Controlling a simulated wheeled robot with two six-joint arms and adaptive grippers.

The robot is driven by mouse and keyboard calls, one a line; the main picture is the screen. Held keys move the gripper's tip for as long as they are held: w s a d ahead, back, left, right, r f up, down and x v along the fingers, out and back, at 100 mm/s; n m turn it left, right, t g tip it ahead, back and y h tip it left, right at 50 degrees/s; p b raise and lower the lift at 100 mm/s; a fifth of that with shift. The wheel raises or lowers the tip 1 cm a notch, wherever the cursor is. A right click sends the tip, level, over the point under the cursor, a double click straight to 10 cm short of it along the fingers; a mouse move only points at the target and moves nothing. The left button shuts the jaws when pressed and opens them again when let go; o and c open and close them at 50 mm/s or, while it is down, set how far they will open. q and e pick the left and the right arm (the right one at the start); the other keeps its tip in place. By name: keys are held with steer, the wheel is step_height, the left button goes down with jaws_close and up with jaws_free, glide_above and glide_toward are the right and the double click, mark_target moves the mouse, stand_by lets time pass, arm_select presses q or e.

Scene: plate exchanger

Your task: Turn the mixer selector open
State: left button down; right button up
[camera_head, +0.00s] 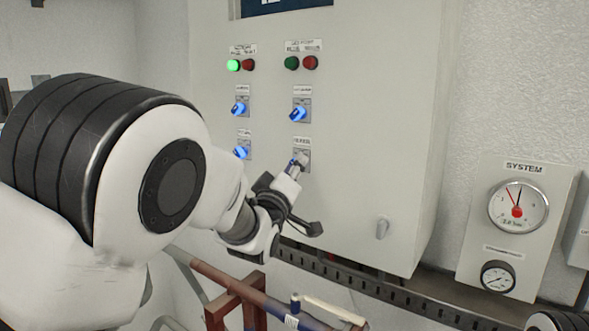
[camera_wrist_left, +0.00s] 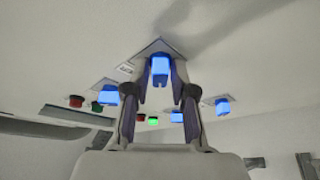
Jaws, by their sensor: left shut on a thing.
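The selector in my left gripper is the lower right one of the blue selector knobs on the grey cabinet; its label is too blurred to read surely. In the wrist view its blue knob (camera_wrist_left: 160,70) sits between the two fingertips. My left gripper (camera_head: 297,167) reaches it from below left in the head view and mostly covers it. The gripper (camera_wrist_left: 162,78) is shut on this knob. The knob's exact angle is hard to tell. My right gripper is not in view.
Other blue selectors sit close by: one above (camera_head: 300,112), one to the left (camera_head: 241,152), one upper left (camera_head: 239,108). A lit green lamp (camera_head: 233,65) and other lamps are higher up. Pipes (camera_head: 232,286) run below. A gauge panel (camera_head: 517,240) stands right.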

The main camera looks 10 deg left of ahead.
arm_select(q)
steer(key=m+g+h+b, duration=0.1)
steer(key=m+h+b, duration=0.2)
steer(key=m, duration=0.5)
steer(key=m+g+h+b, duration=0.2)
steer(key=m+h+b, duration=0.2)
steer(key=m+b, duration=0.2)
steer(key=m+g+h+b, duration=0.1)
steer(key=m+h+b, duration=0.3)
steer(key=m, duration=0.7)
steer(key=shift+w+a+r+g+b, duration=0.15)
steer(key=shift+a+g+b, duration=0.15)
steer(key=shift+a+b, duration=0.05)
steer(key=c, duration=1.1)
jaws_free()
steer(key=shift+c, duration=0.2)
